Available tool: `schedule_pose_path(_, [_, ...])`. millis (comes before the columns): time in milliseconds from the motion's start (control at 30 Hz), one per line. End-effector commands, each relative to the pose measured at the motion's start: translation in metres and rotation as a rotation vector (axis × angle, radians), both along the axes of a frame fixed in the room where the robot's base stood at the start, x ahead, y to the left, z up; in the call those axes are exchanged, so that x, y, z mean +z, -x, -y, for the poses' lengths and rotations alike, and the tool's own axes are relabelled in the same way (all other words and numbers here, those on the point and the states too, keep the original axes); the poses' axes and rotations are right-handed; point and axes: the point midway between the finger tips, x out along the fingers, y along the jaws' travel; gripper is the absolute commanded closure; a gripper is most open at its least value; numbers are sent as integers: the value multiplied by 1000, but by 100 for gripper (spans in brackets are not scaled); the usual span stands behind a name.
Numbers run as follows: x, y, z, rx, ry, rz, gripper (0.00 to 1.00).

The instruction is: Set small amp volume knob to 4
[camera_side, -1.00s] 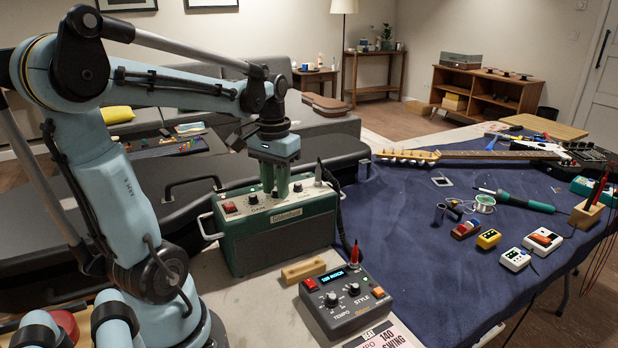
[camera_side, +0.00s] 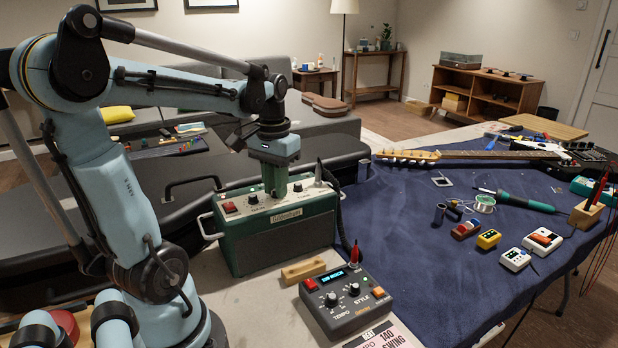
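The small amp (camera_side: 278,238) is a green box with a light top panel, standing at the left of the blue cloth. My gripper (camera_side: 275,194) points straight down over the middle of this panel, between those two knobs. Its green fingertips are at or just above the panel. The fingers partly overlap in this view. Whatever is between them is hidden, and the knob markings are too small to read.
A thin dark plug with cable (camera_side: 318,173) stands at the amp's right end, close to my gripper. A drum machine (camera_side: 346,296) and a wooden block (camera_side: 303,269) sit in front. A guitar (camera_side: 470,155) and several tools lie on the blue cloth (camera_side: 430,235).

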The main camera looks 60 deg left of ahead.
Motion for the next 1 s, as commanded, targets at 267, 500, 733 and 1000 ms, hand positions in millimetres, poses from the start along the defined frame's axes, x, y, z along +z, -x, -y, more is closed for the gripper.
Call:
schedule_pose_path(267, [0, 0, 0, -92, 0, 0, 97])
schedule_pose_path(500, [0, 0, 0, -405, 0, 0, 97])
schedule_pose_path(733, [0, 0, 0, -705, 0, 0, 97])
schedule_pose_path(1000, [0, 0, 0, -1007, 0, 0, 97])
